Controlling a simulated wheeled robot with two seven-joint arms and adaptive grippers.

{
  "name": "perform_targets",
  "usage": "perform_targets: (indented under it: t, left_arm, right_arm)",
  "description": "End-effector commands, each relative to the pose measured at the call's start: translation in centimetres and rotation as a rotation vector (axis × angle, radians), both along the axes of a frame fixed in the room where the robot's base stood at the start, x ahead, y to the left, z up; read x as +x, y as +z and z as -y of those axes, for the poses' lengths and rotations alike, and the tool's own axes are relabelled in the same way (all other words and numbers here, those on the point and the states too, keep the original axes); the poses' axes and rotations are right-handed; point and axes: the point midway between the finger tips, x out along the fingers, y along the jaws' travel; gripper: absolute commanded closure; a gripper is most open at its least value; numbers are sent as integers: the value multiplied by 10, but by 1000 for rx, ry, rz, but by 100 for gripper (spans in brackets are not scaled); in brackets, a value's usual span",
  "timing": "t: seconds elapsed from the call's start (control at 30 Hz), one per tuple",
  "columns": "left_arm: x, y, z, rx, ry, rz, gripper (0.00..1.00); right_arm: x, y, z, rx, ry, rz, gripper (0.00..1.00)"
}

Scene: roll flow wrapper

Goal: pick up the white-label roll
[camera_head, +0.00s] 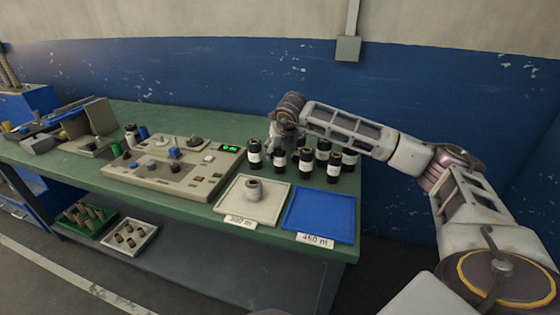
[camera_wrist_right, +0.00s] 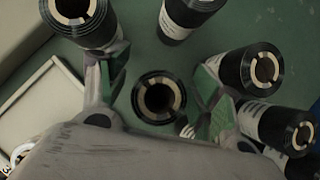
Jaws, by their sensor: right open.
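Several upright black rolls with white labels stand in a group at the right end of the green table; one shows at the group's left side (camera_head: 254,155) and one at its front right (camera_head: 334,167). My right gripper (camera_head: 282,143) is over the group's left part in the head view. In the right wrist view its two fingers (camera_wrist_right: 158,80) are open, on either side of a black roll (camera_wrist_right: 158,98) seen from above. I cannot tell whether they touch it. That roll's label is hidden there. Other white-label rolls (camera_wrist_right: 182,18) stand close around the fingers. My left gripper is not in view.
A pale tray (camera_head: 228,209) marked "300 m" holds a light roll (camera_head: 254,189). Next to it lies an empty blue tray (camera_head: 318,214) marked "460 m". A control panel (camera_head: 170,168) stands left of them. Neighbouring rolls leave little room around my right fingers.

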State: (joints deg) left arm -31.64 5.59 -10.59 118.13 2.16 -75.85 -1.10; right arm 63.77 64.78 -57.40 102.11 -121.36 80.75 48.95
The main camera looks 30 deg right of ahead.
Motion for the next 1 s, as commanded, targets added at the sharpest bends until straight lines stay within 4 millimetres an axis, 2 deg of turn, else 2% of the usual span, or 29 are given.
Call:
perform_targets:
  t: [0.2,0.67,1.0]
  left_arm:
    - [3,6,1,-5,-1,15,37]
    - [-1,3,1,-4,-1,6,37]
    - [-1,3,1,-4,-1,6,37]
  right_arm:
    - [7,-12,1,0,1,1,35]
    - [7,-12,1,-1,1,1,35]
    - [7,-12,2,-1,1,1,79]
